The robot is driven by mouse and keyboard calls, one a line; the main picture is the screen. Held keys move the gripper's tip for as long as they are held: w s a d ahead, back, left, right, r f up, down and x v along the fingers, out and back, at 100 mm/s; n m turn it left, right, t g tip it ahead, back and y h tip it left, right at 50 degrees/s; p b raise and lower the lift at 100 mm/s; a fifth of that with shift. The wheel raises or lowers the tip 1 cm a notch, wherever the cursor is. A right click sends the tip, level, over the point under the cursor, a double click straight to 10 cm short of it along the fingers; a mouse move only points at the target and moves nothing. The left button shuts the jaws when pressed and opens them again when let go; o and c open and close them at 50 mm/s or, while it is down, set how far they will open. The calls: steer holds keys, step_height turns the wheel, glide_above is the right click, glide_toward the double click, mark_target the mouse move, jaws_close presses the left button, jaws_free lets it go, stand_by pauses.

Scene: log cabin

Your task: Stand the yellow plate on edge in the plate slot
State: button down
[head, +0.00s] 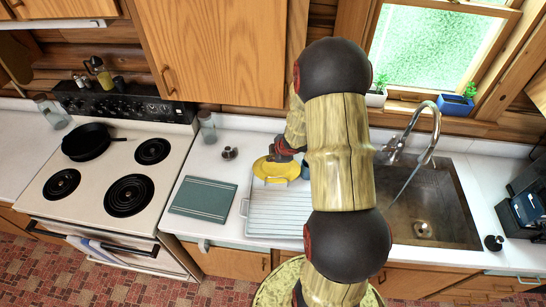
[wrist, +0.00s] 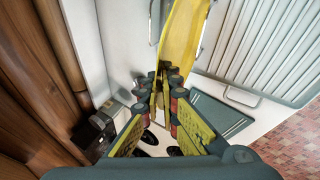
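The yellow plate (head: 268,170) is at the back left of the white ribbed drying rack (head: 262,214). My gripper (head: 284,152) is at the plate's back edge, partly hidden by my arm. In the wrist view the fingers (wrist: 166,84) are close together with the plate's rim between their tips, and the plate (wrist: 181,38) extends away from them. The rack's ribs (wrist: 268,48) show to the right of the plate there. I cannot make out the plate slot clearly, nor whether the plate touches the rack.
A blue cup (head: 311,183) is partly hidden behind my arm. The stove (head: 108,180) with a black pan (head: 86,142) is at left, the sink (head: 425,205) at right. A glass jar (head: 207,127) stands at the back.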

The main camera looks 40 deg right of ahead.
steer(key=shift+f+b, duration=0.3)
steer(key=shift+f, duration=0.1)
steer(key=c, duration=2.5)
jaws_free()
steer(key=shift+c, duration=0.2)
steer(key=o, duration=0.6)
steer(key=v, duration=1.2)
